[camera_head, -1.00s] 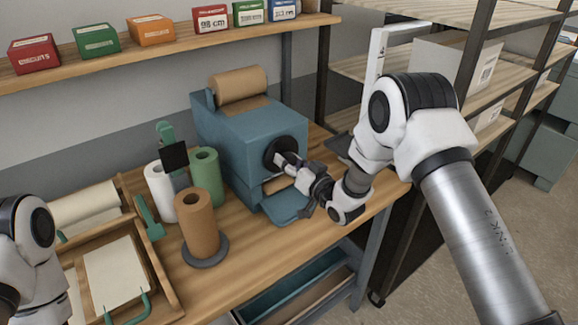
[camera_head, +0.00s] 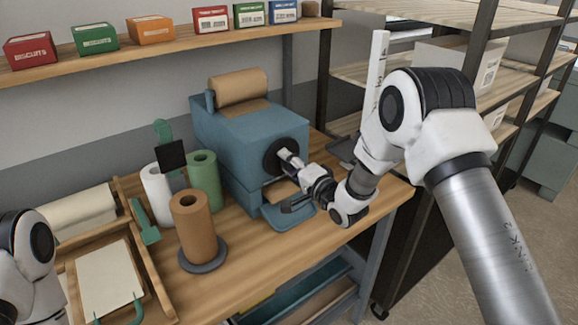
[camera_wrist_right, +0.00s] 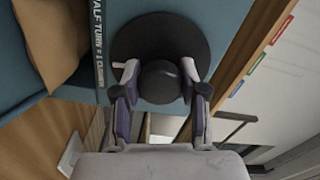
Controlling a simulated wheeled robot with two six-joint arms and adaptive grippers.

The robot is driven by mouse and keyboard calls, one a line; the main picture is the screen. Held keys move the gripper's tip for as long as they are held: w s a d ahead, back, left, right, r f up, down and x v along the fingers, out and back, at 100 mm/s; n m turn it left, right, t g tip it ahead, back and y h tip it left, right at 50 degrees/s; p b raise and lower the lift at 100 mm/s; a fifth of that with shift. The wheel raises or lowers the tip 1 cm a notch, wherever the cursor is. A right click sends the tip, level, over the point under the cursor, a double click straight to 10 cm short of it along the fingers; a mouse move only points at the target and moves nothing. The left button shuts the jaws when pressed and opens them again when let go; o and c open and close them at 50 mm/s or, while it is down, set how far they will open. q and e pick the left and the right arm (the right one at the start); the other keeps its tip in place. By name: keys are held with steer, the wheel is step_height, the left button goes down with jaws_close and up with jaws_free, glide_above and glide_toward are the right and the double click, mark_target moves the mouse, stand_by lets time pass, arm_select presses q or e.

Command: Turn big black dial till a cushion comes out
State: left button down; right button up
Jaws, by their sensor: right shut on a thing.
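The big black dial (camera_head: 280,157) is on the front face of a blue machine (camera_head: 250,125), which stands on the wooden bench. In the right wrist view the dial (camera_wrist_right: 124,42) is a dark disc with a round knob (camera_wrist_right: 160,82) at its middle. My right gripper (camera_head: 291,157) is at the dial, and its fingers (camera_wrist_right: 160,92) are shut on the knob from both sides. Brown paper (camera_head: 281,192) shows in the slot below the dial, above a blue tray (camera_head: 289,214). Only part of my left arm shows at the left edge; its gripper is out of view.
A brown paper roll (camera_head: 193,225) on a round base, a green roll (camera_head: 204,180) and a white roll (camera_head: 158,193) stand left of the machine. A wooden tray (camera_head: 150,265) is at front left. Metal-framed shelves (camera_head: 470,65) stand behind my right arm.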

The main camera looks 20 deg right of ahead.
steer(key=m, duration=0.4)
steer(key=shift+r+m, duration=0.15)
steer(key=shift+m, duration=0.25)
stand_by(0.4)
steer(key=o, duration=1.2)
steer(key=shift+c, duration=0.2)
steer(key=shift+d, duration=0.1)
steer(key=v, duration=1.2)
